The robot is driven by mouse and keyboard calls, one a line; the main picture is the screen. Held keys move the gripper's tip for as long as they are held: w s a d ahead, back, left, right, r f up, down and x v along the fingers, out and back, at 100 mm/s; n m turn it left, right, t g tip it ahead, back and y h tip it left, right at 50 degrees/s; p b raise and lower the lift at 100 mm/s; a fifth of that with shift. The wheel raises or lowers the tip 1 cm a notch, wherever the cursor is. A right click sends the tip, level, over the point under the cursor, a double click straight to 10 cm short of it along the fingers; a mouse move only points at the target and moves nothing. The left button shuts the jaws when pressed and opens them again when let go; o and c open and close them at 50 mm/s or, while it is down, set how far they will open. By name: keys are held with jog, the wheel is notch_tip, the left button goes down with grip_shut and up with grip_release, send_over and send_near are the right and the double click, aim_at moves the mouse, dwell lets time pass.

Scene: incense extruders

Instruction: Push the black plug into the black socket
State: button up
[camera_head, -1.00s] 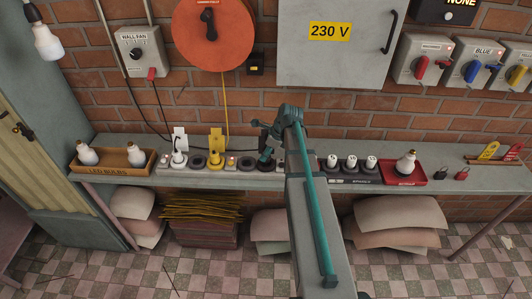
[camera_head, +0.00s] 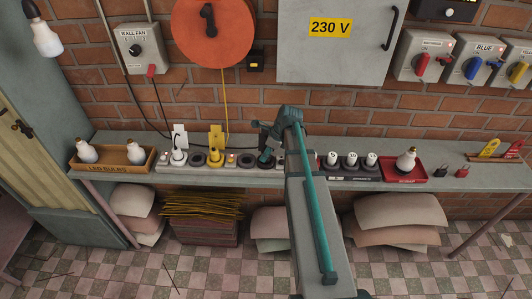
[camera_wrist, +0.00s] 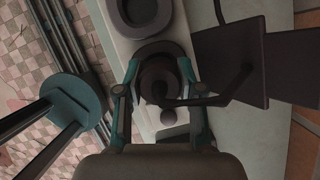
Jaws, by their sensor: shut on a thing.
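The black plug (camera_wrist: 158,75) is between the two teal fingers of my gripper (camera_wrist: 160,85) in the wrist view. The gripper is shut on it. A dark round socket ring (camera_wrist: 170,48) shows just behind the plug, which lines up over it. I cannot tell how deep the plug sits in it. In the head view my gripper (camera_head: 265,156) points down at the socket row on the bench, right of an empty dark socket (camera_head: 246,160). The plug is mostly hidden there by the fingers.
A yellow plug (camera_head: 215,157) and a white plug (camera_head: 179,156) stand in the row to the left. A dark flat plate (camera_wrist: 230,62) is beside my gripper. A red tray (camera_head: 405,176) with a bulb is at the right.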

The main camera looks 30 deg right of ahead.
jog(key=shift+f, duration=0.4)
jog(key=o, duration=1.2)
